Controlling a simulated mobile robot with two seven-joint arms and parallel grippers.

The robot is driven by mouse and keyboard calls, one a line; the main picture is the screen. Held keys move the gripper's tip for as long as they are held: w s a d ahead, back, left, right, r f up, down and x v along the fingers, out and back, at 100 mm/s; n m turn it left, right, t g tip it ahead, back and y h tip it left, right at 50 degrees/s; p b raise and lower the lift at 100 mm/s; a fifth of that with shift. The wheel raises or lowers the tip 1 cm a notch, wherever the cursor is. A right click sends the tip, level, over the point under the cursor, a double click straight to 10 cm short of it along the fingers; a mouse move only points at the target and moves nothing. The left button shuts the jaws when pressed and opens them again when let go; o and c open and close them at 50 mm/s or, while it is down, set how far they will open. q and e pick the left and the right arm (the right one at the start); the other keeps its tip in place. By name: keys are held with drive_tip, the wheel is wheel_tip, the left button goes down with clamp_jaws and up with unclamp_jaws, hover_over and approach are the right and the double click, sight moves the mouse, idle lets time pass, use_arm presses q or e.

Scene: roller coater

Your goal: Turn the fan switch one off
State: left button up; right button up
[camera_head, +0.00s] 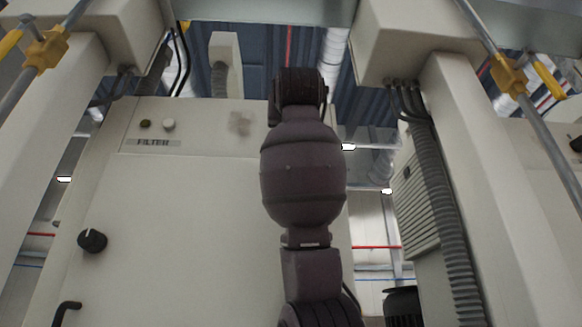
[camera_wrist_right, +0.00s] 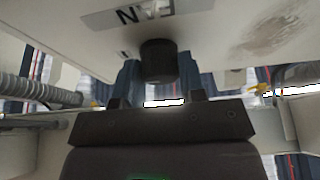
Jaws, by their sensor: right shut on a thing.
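The black fan switch knob (camera_wrist_right: 158,60) shows in the right wrist view, below a panel label (camera_wrist_right: 133,14) reading "FAN", which appears upside down. My right gripper (camera_wrist_right: 157,98) is at this knob, with one finger on each side, and is shut on it. The contact itself is hard to see. In the head view my right arm rises through the middle and hides its gripper and the fan knob. My left gripper is in neither view.
A pale cabinet panel (camera_head: 190,220) stands left of my arm, with a "FILTER" label (camera_head: 160,142), two small buttons, a black knob (camera_head: 92,240) and a black handle (camera_head: 65,312). Pale columns (camera_head: 480,190) with hoses and metal rails flank both sides.

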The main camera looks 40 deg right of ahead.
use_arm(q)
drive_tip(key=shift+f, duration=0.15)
use_arm(e)
drive_tip(key=shift+n, duration=0.5)
use_arm(q)
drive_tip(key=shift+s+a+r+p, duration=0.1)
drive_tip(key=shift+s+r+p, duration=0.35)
drive_tip(key=shift+p, duration=0.5)
use_arm(e)
drive_tip(key=n+y, duration=0.3)
drive_tip(key=n, duration=0.4)
drive_tip(key=n+y, duration=0.3)
drive_tip(key=n, duration=0.4)
drive_tip(key=n+y, duration=0.2)
drive_tip(key=n, duration=0.5)
drive_tip(key=shift+s+d+r+y, duration=0.2)
drive_tip(key=shift+r+y, duration=0.1)
drive_tip(key=shift+y, duration=0.1)
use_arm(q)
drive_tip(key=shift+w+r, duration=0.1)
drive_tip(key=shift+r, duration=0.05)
use_arm(e)
drive_tip(key=shift+n, duration=0.3)
drive_tip(key=o, duration=0.9)
